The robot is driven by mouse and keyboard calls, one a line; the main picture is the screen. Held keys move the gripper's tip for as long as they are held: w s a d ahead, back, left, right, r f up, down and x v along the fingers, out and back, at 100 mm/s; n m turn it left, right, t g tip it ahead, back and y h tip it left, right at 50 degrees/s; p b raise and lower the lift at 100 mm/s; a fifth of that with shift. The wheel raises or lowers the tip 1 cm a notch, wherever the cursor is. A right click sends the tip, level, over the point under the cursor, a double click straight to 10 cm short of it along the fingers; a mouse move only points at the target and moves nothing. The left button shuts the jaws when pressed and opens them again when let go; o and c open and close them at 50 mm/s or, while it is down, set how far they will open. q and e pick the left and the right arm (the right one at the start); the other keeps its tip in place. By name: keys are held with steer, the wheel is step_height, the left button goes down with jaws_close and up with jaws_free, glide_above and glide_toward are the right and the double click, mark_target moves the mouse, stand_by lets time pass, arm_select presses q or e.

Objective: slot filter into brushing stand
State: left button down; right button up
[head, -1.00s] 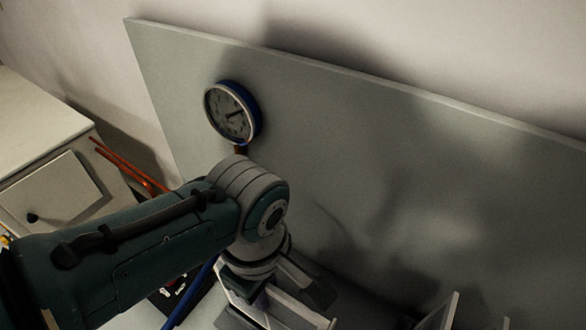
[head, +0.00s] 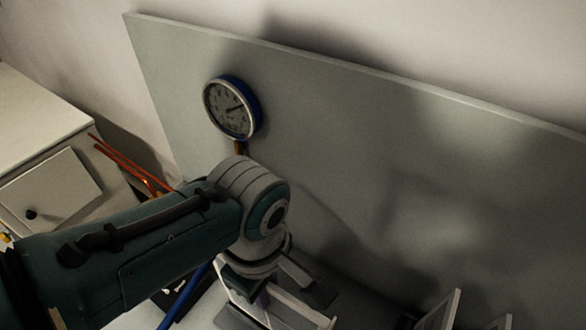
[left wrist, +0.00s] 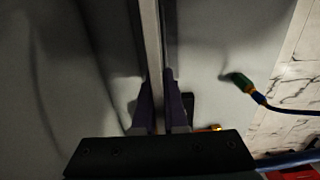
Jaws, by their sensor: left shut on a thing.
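My left gripper (left wrist: 163,102) is shut on a thin, pale, flat piece seen edge-on, which I take to be the filter (left wrist: 152,45). It runs up between the two dark fingers in the left wrist view. In the head view, my left gripper (head: 262,296) points down at the bottom centre, largely hidden by my wrist. Pale frame edges (head: 238,287) show around it; I cannot tell which belong to the filter and which to a stand. I cannot make out the brushing stand for certain. My right gripper is not in view.
A round gauge with a blue rim (head: 230,107) is mounted at the grey upright panel (head: 350,130) behind my arm. Pale upright plates (head: 440,312) stand at the bottom right. Orange rods (head: 125,163) and a cabinet (head: 50,190) are at left. A green-tipped blue cable (left wrist: 243,84) lies right in the wrist view.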

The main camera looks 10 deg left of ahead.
arm_select(q)
steer(key=shift+f+b, duration=0.95)
steer(key=shift+f, duration=0.2)
steer(key=c, duration=0.9)
jaws_free()
steer(key=shift+r, duration=0.1)
step_height(320, 180, up, 9)
steer(key=p, duration=0.4)
steer(key=shift+s+r, duration=0.15)
steer(key=shift+r, duration=0.25)
